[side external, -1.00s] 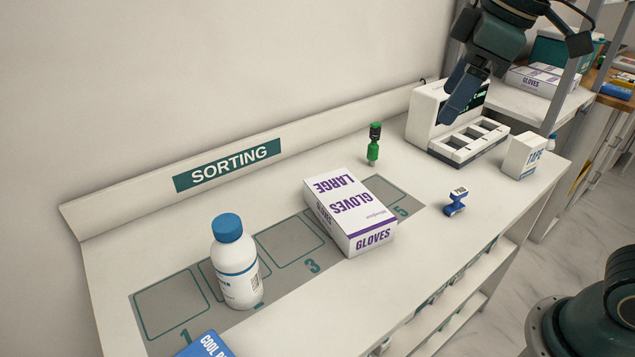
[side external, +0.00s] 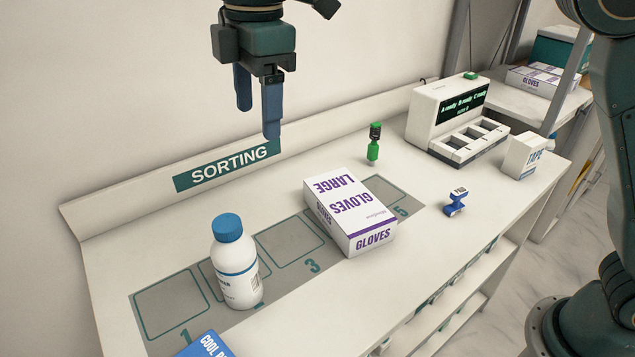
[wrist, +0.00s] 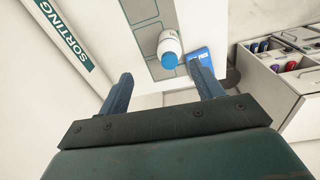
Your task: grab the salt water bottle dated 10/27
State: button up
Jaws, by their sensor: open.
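A white bottle with a blue cap (side external: 236,268) stands upright on the sorting mat, around square 2, in the side view. Its label is turned partly away and I cannot read a date. The bottle also shows in the wrist view (wrist: 169,46), ahead of and between the fingers. My gripper (side external: 257,122) is open and empty, high above the bench in front of the SORTING sign, up and behind the bottle. In the wrist view its two blue fingers (wrist: 160,82) are spread apart with nothing between them.
A large gloves box (side external: 350,212) lies on the mat right of the bottle. A blue pack (side external: 205,346) lies in front of the bottle. A green-capped vial (side external: 374,145), a blue stamp (side external: 455,201), a tape box (side external: 525,156) and a white device (side external: 450,115) stand farther right.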

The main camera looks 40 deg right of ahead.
aim_at(225, 223)
jog(key=a+f+n, duration=0.3)
jog(key=a, duration=0.4)
jog(key=shift+w+f+g, duration=0.25)
jog(key=shift+f+g, duration=0.05)
jog(key=shift+f, duration=0.05)
jog(key=shift+f, duration=0.15)
jog(key=shift+f, duration=4.15)
jog(key=shift+a+f, duration=0.1)
jog(key=shift+f, duration=2.5)
jog(key=shift+r, duration=0.1)
grip_shut()
